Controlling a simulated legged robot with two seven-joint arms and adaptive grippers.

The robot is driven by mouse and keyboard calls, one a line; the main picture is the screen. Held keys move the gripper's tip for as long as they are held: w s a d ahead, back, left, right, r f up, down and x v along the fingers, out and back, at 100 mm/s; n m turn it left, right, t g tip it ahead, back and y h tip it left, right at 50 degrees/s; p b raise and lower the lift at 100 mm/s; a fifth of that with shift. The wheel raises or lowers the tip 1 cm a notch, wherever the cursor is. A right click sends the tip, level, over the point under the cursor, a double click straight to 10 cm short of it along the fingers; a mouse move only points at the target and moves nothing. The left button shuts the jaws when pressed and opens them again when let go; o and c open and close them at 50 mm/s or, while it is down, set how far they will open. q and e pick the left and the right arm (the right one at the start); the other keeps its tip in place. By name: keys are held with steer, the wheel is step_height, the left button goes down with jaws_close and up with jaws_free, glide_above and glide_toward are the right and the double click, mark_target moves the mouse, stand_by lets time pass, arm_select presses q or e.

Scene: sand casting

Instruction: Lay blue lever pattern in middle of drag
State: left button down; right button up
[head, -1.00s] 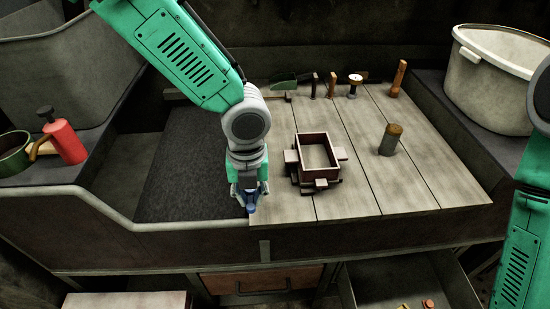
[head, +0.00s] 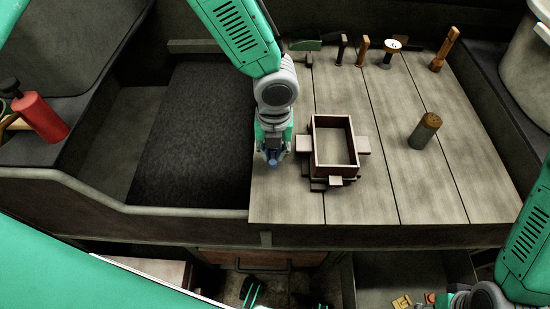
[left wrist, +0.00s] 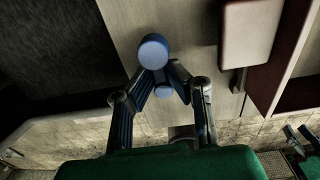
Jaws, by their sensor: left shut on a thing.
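My left gripper (head: 273,152) hangs over the left part of the wooden board, just left of the drag. It is shut on the blue lever pattern (head: 273,160), of which only a small part shows below the fingers. In the left wrist view the pattern (left wrist: 153,50) shows a round blue end between the fingertips. The drag (head: 335,146) is an open, reddish-brown rectangular frame with side lugs, standing on the board; its wall shows in the left wrist view (left wrist: 247,35).
A wooden cylinder (head: 425,130) stands on the board (head: 400,195) right of the drag. Several tools, including a brush-like one (head: 391,52), stand along the back. A dark sand bed (head: 195,130) lies left. A red can (head: 42,115) stands far left.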

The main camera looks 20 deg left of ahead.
mark_target(277, 168)
arm_select(q)
steer(key=f, duration=0.3)
steer(key=shift+s+d, duration=0.15)
steer(key=shift+d, duration=0.85)
steer(key=shift+f, duration=0.2)
steer(key=c, duration=1.6)
jaws_free()
steer(key=shift+a, duration=0.2)
steer(key=shift+o, duration=0.2)
steer(key=shift+a, duration=0.65)
steer(key=shift+d, duration=0.65)
steer(key=shift+a, duration=0.1)
arm_select(e)
steer(key=shift+d, duration=0.6)
arm_select(q)
steer(key=shift+a, duration=0.2)
arm_select(e)
steer(key=shift+a, duration=0.15)
